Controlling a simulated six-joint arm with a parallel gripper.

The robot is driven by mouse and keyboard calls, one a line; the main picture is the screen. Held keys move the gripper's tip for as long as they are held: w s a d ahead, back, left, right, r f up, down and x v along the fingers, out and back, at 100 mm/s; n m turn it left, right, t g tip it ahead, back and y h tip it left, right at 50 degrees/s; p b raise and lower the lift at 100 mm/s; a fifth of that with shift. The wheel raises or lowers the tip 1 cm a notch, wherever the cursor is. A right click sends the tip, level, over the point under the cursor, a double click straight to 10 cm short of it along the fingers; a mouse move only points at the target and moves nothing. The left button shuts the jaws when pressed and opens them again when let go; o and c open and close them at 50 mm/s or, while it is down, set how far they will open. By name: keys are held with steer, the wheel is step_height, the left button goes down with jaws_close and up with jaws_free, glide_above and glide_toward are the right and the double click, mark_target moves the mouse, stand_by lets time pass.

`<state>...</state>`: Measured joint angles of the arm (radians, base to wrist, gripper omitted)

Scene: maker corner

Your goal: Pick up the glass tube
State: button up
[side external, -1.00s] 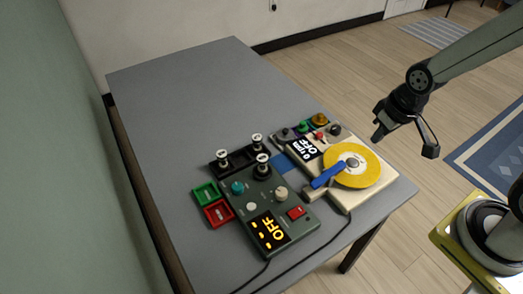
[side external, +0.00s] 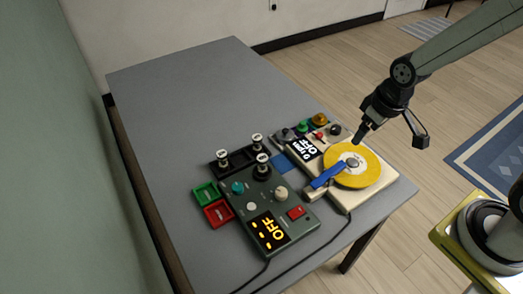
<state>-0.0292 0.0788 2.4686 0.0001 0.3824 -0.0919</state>
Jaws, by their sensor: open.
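Several small glass tubes with pale caps and dark bases stand upright on the table. One tube (side external: 222,157) and another tube (side external: 257,142) are on a black rack (side external: 239,155). A third tube (side external: 262,162) stands at the far end of the green box (side external: 270,205), which has knobs and a display reading OFF. I cannot tell which tube the task means. My gripper (side external: 391,138) is open and empty, with its fingers spread. It is in the air around the turntable's right side, well to the right of all the tubes.
Green (side external: 205,194) and red (side external: 218,213) trays sit left of the green box. The far grey table (side external: 185,90) is clear.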

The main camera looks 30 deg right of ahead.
steer(key=w+a+f+n+g, duration=0.1)
steer(key=w+a+f+n, duration=0.15)
steer(key=w, duration=0.25)
steer(key=w+a+f+n, duration=0.1)
steer(key=w+a+n, duration=0.3)
steer(key=w, duration=0.2)
steer(key=n+g, duration=0.1)
steer(key=n, duration=0.6)
glide_above(262, 158)
steer(key=d, duration=0.1)
steer(key=f, duration=0.7)
steer(key=shift+s, duration=0.2)
steer(key=shift+w+a+f+n, duration=0.15)
steer(key=shift+a+f+n, duration=0.2)
steer(key=shift+n, duration=0.1)
steer(key=shift+f, duration=1.3)
steer(key=shift+a+f, duration=0.15)
steer(key=shift+f, duration=2.45)
jaws_close()
